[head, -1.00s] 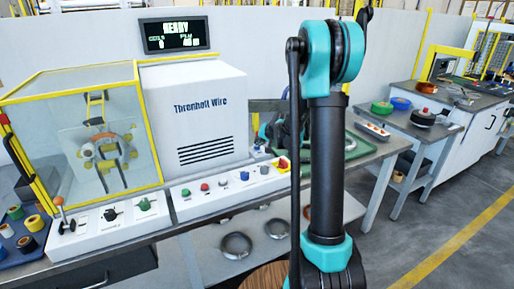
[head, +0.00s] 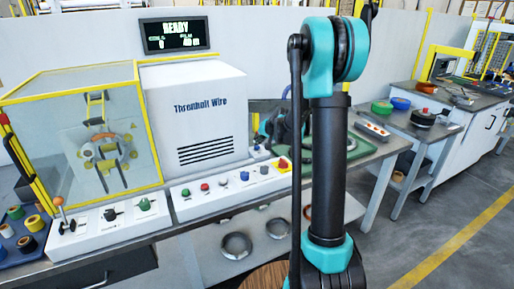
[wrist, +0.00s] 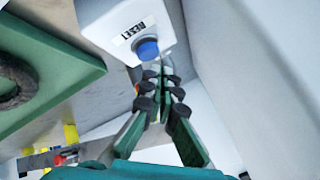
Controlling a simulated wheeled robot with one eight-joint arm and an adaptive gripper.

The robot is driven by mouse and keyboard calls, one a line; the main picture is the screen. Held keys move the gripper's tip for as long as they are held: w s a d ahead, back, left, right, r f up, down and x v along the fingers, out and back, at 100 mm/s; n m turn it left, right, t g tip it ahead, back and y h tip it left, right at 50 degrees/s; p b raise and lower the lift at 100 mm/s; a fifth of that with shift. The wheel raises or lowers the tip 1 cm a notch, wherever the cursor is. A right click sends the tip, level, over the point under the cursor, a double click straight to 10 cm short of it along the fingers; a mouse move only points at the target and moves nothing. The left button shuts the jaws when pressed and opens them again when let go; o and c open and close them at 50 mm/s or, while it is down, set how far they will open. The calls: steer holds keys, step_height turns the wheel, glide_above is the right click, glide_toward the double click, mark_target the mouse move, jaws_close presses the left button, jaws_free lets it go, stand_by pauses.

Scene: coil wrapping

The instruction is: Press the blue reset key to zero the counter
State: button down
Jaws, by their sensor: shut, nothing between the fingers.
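The blue reset key (wrist: 147,50) sits on the end of a white box labelled RESET (wrist: 132,29) in the wrist view. My gripper (wrist: 160,78) is shut and empty. Its fingertips are just beside and below the key in the picture; I cannot tell whether they touch it. In the head view my gripper (head: 270,130) is small and partly hidden by my arm, at the right end of the white machine. The counter display (head: 175,36) reads READY, with a 0 at its lower left.
The white Threnholt Wire cabinet (head: 195,115) stands left of my gripper. A front panel (head: 225,195) carries several knobs and buttons, one of them blue. A green tray (wrist: 45,70) with a dark ring lies at the left in the wrist view.

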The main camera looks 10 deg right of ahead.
steer(key=shift+r, duration=2.5)
steer(key=shift+s, duration=0.1)
steer(key=n+h, duration=0.2)
glide_toward(258, 147)
steer(key=shift+g, duration=0.3)
steer(key=s, duration=0.2)
steer(key=s+r, duration=0.1)
steer(key=s, duration=0.4)
steer(key=shift+a+r, duration=0.25)
steer(key=shift+r, duration=0.05)
steer(key=s+d+f+g, duration=0.1)
steer(key=s+f, duration=0.2)
steer(key=s, duration=0.6)
steer(key=s+f+n+g+h, duration=0.1)
steer(key=s+f, duration=0.3)
steer(key=s, duration=0.5)
steer(key=s+d+f+n+g, duration=0.1)
steer(key=s+f, duration=0.2)
steer(key=s, duration=0.6)
steer(key=shift+d+f+g+h, duration=0.3)
steer(key=shift+d+f+h, duration=0.05)
steer(key=shift+d+h, duration=0.05)
